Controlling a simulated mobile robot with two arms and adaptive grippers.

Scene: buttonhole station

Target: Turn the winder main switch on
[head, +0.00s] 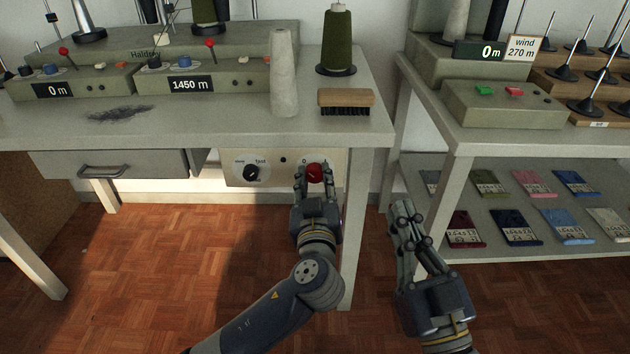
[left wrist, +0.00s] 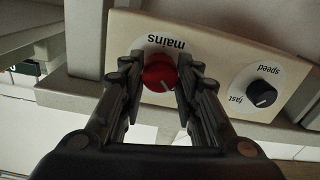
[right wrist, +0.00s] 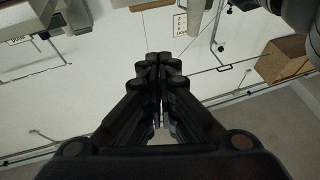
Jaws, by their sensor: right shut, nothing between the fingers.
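The winder main switch is a round red knob (left wrist: 159,73) on a white disc marked "mains", on a beige panel under the table. In the head view the red knob (head: 315,172) is partly covered by my left gripper. My left gripper (head: 313,180) has its fingers on both sides of the knob and appears closed on it. In the left wrist view the left gripper's fingertips (left wrist: 161,72) flank the knob closely. My right gripper (head: 403,212) is shut and empty, in front of the gap between the tables. Its closed fingers also show in the right wrist view (right wrist: 163,65).
A black speed knob (head: 251,172) sits on the same panel (head: 280,182), left of the switch. A table leg (head: 352,240) stands just right of my left gripper. A brush (head: 346,101) lies on the tabletop above. A shelf (head: 500,248) with colored packets is at right.

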